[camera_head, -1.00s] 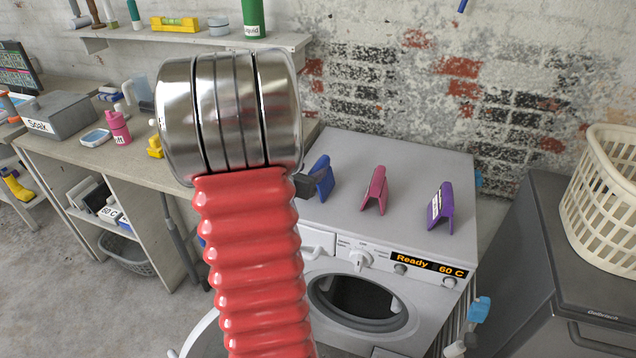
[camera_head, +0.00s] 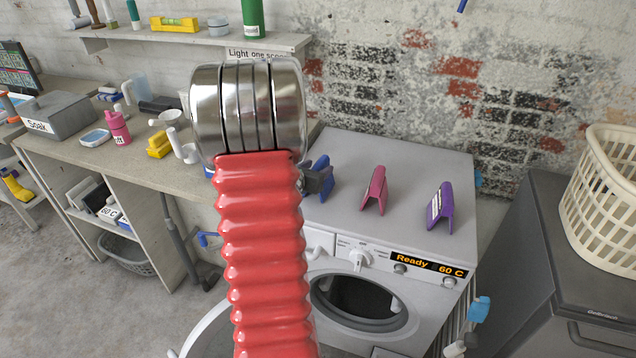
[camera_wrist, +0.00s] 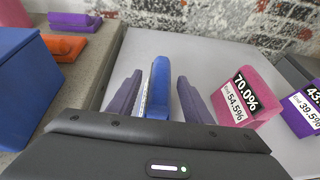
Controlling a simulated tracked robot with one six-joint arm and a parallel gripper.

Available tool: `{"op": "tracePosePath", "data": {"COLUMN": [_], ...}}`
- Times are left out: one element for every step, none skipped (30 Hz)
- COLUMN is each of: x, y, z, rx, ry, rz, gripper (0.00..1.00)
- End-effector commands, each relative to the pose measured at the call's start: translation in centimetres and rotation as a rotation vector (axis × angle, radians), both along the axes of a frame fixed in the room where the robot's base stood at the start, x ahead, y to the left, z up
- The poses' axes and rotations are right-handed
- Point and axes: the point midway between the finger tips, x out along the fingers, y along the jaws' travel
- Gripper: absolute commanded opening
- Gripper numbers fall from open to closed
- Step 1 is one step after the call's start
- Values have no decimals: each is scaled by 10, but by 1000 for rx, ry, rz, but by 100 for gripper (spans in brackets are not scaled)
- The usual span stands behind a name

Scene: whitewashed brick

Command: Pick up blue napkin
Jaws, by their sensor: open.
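The blue napkin (camera_head: 322,164) stands folded upright on the left part of the washing machine's top (camera_head: 408,160). In the head view my gripper (camera_head: 318,181) hides part of it, and my red arm hides much of my gripper. In the wrist view the blue napkin (camera_wrist: 158,88) stands between the two dark, spread fingers of my gripper (camera_wrist: 159,82). Gaps show on both sides of the napkin, and its lower end is hidden behind the gripper body. My gripper is open and holds nothing.
A pink folded napkin (camera_head: 374,190) and a purple one (camera_head: 440,206) stand to the right on the machine. A workbench (camera_head: 92,152) with bottles and boxes lies left. A cream basket (camera_head: 606,200) stands at the right. A brick wall is behind.

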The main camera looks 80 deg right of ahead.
Motion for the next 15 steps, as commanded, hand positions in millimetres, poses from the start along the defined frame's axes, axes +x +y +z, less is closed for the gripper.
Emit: {"op": "tracePosePath", "data": {"x": [-1,-2,-2,-3,-3,-3,-3,-2,-2,-2,-2,-2,-2,-2,-2], "y": [-6,-8,-11,-12,-13,-14,-15,-15,-15,-15,-14,-14,-14,-14,-14], "z": [-2,-3,-5,-5,-6,-6,-6,-6,-6,-6,-6,-6,-6,-6,-6], "rx": [0,0,0,0,0,-1,-1,-1,-1,-1,-1,-1,-1,-1,-1], "ry": [-1,0,0,-1,-1,-1,0,0,-1,0,-1,-1,0,0,0], "rz": [-1,-2,-2,-1,-1,0,0,0,0,0,1,1,1,1,1], "gripper": [45,45,45,45,45,45,45,45,45,45,45,45,45,45,45]}}
